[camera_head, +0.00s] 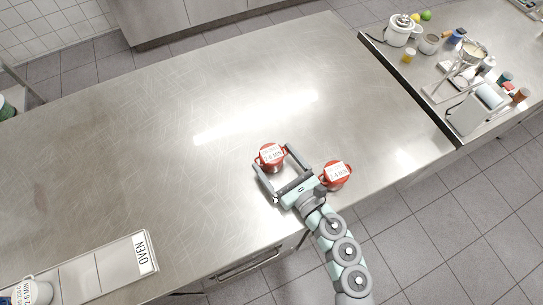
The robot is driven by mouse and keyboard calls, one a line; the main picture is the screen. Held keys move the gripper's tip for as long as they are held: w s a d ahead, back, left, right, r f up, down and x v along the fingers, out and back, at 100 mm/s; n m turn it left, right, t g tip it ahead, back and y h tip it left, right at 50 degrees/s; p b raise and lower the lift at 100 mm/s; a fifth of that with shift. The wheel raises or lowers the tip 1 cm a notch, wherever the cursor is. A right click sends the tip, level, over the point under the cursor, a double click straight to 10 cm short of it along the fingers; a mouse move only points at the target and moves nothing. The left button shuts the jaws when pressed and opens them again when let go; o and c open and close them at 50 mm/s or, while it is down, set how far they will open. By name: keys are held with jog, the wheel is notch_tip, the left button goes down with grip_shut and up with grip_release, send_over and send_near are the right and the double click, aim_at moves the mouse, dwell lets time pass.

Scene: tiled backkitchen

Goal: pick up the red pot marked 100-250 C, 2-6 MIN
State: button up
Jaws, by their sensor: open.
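A red pot (263,164) with a white label on top stands on the steel table; its label seems to read 2-6 MIN, the upper line too small to be sure. My gripper (271,167) is open, with one finger on each side of this pot. I cannot tell whether the fingers touch it. A second red pot (337,184) stands to the right, close beside my gripper and wrist; its label seems to read 2-4 MIN.
A side counter (412,94) at the upper right holds a white cooker, a scale and several small items. The table's middle and left are clear.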

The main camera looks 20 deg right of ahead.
jog(key=shift+w+a, duration=0.2)
jog(key=shift+w, duration=0.9)
jog(key=shift+c, duration=0.5)
jog(key=c, duration=1.6)
jog(key=shift+c, duration=0.5)
jog(key=shift+r, duration=0.15)
